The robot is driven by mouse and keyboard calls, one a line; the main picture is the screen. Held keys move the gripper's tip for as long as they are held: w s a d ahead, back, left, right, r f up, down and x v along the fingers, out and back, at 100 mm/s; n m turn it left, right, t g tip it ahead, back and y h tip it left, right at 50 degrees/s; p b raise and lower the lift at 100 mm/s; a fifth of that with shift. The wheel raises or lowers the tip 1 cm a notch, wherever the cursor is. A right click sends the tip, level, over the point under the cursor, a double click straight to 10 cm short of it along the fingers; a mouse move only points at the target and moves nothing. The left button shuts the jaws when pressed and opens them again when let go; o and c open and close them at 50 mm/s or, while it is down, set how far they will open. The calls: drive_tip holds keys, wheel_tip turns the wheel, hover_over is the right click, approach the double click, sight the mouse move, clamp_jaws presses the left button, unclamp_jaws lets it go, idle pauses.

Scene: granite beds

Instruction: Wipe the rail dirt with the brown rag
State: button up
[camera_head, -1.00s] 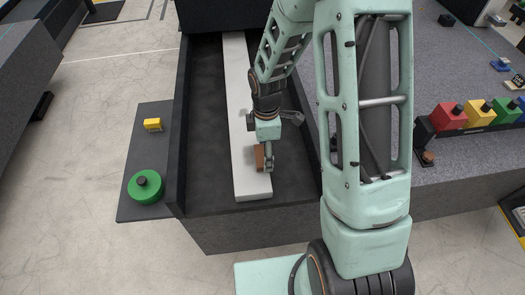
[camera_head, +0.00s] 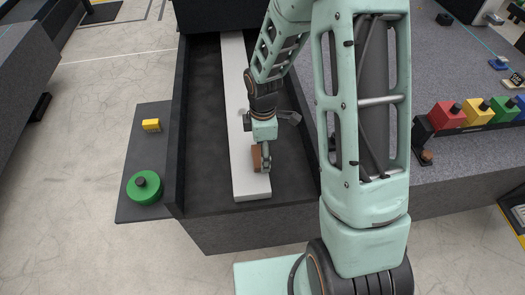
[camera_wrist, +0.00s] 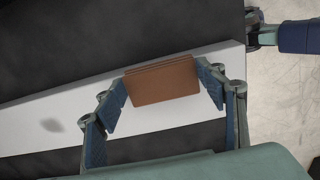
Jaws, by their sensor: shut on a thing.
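The rail (camera_head: 236,75) is a long pale bar lying in a dark trough, and it crosses the wrist view (camera_wrist: 75,108). A grey smudge of dirt (camera_wrist: 52,125) shows on the rail at the left of the wrist view. The brown rag (camera_wrist: 163,82) is a small folded block between the blue pads of my gripper (camera_wrist: 163,95). My gripper is shut on it. In the head view the rag (camera_head: 256,158) is at the near end of the rail. I cannot tell whether it touches the rail.
Dark trough walls (camera_head: 178,130) flank the rail. A side shelf (camera_head: 135,185) at left holds a yellow block (camera_head: 151,125) and a green round knobbed piece (camera_head: 144,187). Coloured knobbed blocks (camera_head: 448,115) stand in a rack on the granite bed at right.

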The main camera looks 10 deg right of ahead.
drive_tip(key=shift+a, duration=0.95)
drive_tip(key=shift+s+d+f, duration=0.1)
drive_tip(key=shift+d+f, duration=0.05)
drive_tip(key=shift+d, duration=1.1)
drive_tip(key=shift+r+p, duration=0.85)
drive_tip(key=shift+r, duration=0.15)
